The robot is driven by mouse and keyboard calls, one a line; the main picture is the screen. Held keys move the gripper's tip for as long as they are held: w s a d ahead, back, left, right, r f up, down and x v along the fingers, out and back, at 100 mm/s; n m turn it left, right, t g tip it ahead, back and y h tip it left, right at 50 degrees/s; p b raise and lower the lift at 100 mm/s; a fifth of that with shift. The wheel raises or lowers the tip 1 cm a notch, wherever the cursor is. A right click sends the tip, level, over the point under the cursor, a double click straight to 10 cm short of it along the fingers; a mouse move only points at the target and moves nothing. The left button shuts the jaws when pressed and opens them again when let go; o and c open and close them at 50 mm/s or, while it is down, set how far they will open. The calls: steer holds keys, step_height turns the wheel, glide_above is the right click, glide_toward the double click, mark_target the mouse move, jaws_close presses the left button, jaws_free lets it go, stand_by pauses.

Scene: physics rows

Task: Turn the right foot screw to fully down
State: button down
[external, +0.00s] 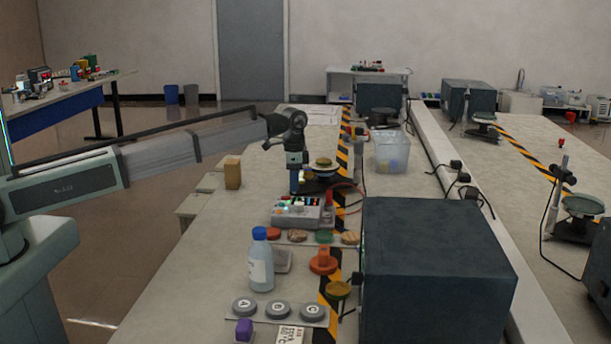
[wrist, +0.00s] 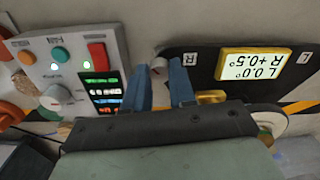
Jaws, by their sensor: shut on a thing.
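A black base plate (wrist: 235,85) carries a yellow-framed display (wrist: 252,64). The display appears upside down in the wrist view and reads L 0.0° and R +0.5°. The letters R and L are marked on the plate. A pale knob, the right foot screw (wrist: 158,66), shows at the plate's R end, between my blue fingers. My gripper (wrist: 160,82) is shut on the right foot screw; the fingers and wrist body hide much of it. In the external view, my gripper (external: 295,188) points down beside the black plate, which bears a round-topped instrument (external: 323,164).
A grey control box (external: 299,213) with coloured buttons stands close by my gripper. A bottle (external: 260,262), a wooden block (external: 232,172), a clear bin (external: 391,151) and a large dark box (external: 435,265) stand around. The bench left of the gripper is mostly clear.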

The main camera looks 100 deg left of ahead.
steer(key=shift+m, duration=1.6)
steer(key=c, duration=0.9)
jaws_free()
step_height(320, 180, up, 14)
steer(key=shift+f, duration=0.1)
